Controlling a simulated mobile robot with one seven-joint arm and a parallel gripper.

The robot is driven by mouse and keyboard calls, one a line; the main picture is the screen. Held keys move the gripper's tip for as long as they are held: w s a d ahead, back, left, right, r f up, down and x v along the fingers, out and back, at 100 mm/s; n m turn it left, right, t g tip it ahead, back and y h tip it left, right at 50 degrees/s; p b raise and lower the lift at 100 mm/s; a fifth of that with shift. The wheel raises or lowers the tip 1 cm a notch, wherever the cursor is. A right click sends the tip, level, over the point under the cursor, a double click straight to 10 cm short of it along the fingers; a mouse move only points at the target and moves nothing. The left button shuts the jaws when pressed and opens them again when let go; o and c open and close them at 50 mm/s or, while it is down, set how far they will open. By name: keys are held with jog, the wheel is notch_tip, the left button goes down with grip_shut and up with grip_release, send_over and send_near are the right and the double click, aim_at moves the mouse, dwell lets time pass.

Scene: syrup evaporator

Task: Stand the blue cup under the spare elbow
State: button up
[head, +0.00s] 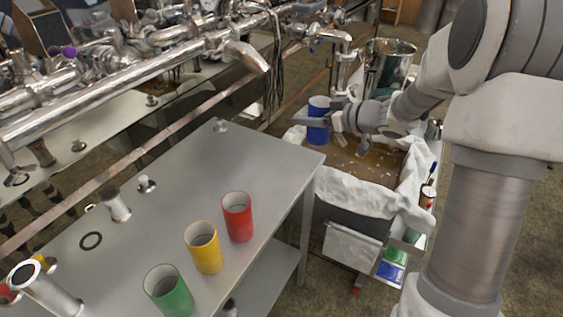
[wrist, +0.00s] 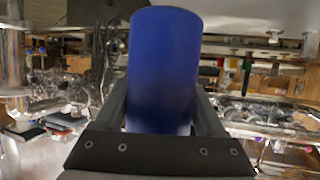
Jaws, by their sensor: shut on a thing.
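My gripper (head: 322,119) is shut on the blue cup (head: 317,131), which looks roughly upright in the head view. The cup also fills the middle of the wrist view (wrist: 165,65), between the two fingers. It is held at the far side of the cloth-lined cart, beyond the grey table's far right corner. A steel pipe elbow (head: 248,56) ends open above the far edge of the table. Another bent pipe (head: 343,45) hangs near the cup, further back. I cannot tell which one is the spare elbow.
Red (head: 238,218), yellow (head: 203,248) and green (head: 168,291) cups stand along the right edge of the grey table (head: 165,215). Small steel fittings (head: 117,205) and a black ring (head: 91,240) lie further left. The table's far right part is clear. A steel pail (head: 390,62) stands behind the white cloth (head: 365,193).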

jog(key=shift+w+a+f+b, duration=0.6)
jog(key=shift+a+f+b, duration=0.45)
jog(key=shift+a+f, duration=0.8)
jog(key=shift+w+a+f+b, duration=0.55)
jog(key=shift+a+f+b, duration=0.5)
jog(key=shift+a+f, duration=0.8)
jog(key=shift+w+a+f+b, duration=0.6)
jog(key=shift+a+f+b, duration=0.45)
jog(key=shift+a+f, duration=0.8)
jog(key=shift+f, duration=0.1)
jog(key=o, duration=1.3)
jog(key=shift+o, duration=0.2)
jog(key=shift+s+d+r, duration=0.15)
jog(key=shift+d+r, duration=0.05)
jog(key=shift+r, duration=0.1)
jog(key=p+v, duration=0.3)
jog(key=v, duration=0.8)
jog(key=shift+s+d, duration=0.15)
jog(key=shift+d, duration=0.1)
